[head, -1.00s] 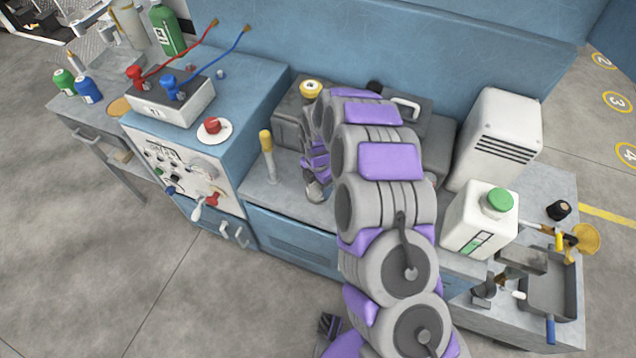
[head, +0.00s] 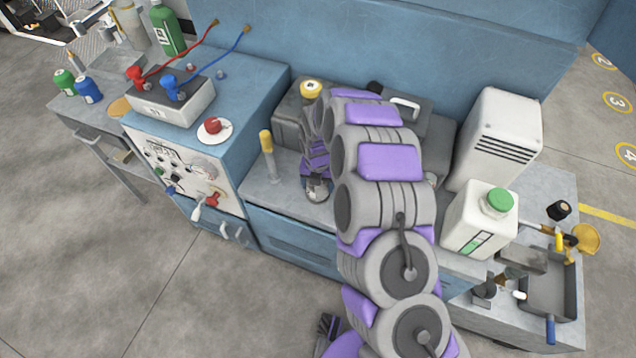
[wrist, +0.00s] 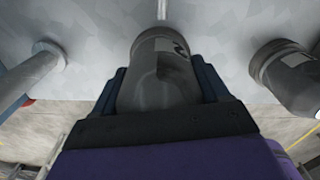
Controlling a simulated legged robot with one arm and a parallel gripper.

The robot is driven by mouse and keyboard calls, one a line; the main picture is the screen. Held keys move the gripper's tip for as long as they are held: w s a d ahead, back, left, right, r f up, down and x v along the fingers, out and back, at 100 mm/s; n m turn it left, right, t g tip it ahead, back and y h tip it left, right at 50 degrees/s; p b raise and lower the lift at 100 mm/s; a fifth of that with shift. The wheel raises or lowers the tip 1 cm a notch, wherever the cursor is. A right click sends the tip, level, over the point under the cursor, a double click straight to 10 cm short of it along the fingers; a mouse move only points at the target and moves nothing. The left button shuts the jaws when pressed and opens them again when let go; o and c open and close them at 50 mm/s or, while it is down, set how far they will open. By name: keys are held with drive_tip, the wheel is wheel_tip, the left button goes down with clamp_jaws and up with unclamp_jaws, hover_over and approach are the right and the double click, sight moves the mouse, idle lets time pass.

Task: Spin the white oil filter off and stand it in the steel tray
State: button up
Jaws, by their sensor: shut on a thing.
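My gripper (wrist: 160,85) has its two dark fingers on either side of a cylindrical filter (wrist: 158,60), shut on it. The filter looks grey in the shade, with a dark mark on its label. Its far end is close to a pale grey surface; a thin stub shows there, and I cannot tell whether it is still joined. A shallow steel tray (head: 116,64) lies on the left bench. A darker grey tray (head: 551,292) is at the right.
A second cylinder (wrist: 287,72) stands to the right of the held filter, and a pale post (wrist: 40,70) to the left. A yellow-topped lever (head: 267,155) rises beside my gripper. The white jug (head: 480,222) and white vented box (head: 497,135) stand right of my arm.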

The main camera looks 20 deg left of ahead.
drive_tip(key=shift+f, duration=0.1)
drive_tip(key=o, duration=1.3)
